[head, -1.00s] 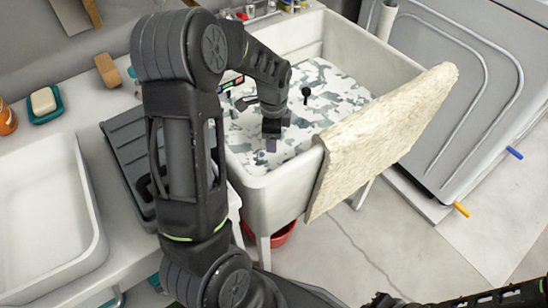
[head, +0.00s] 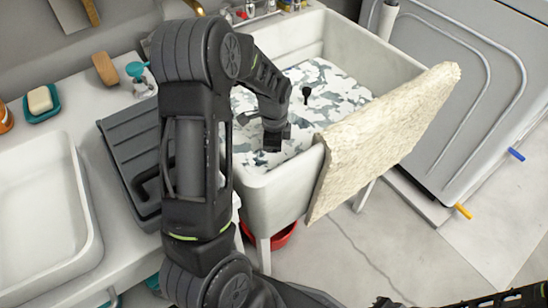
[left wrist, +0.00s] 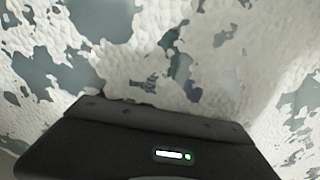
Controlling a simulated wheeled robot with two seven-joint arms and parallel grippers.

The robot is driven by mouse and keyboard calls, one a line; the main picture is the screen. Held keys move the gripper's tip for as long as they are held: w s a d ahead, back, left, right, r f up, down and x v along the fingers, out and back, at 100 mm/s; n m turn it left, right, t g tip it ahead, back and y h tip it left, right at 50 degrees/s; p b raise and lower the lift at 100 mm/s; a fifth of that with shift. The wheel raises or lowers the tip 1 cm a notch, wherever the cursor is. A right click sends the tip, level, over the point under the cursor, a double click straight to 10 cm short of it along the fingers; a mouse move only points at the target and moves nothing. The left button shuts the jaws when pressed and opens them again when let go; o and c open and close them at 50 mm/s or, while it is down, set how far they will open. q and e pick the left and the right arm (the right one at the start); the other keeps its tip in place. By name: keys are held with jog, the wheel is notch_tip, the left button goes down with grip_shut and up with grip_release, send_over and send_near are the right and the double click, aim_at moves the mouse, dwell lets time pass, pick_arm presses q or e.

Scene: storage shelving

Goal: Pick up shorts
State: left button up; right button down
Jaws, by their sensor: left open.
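The shorts (head: 325,88) appear as a white and grey-green camouflage cloth spread in the deep sink basin (head: 275,185). Their outline is partly hidden by my arm. In the left wrist view the patterned cloth (left wrist: 215,45) fills most of the picture, close to the camera. My left gripper (head: 273,148) is open and points down inside the basin over the near part of the cloth. I cannot tell whether its fingers touch the cloth.
A cream textured mat (head: 385,130) hangs over the basin's right wall. A small black knob-like item (head: 306,92) is at the cloth. Open floor lies at right.

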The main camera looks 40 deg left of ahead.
pick_arm(q)
jog(key=shift+c, duration=0.3)
grip_shut()
dwell(0.6)
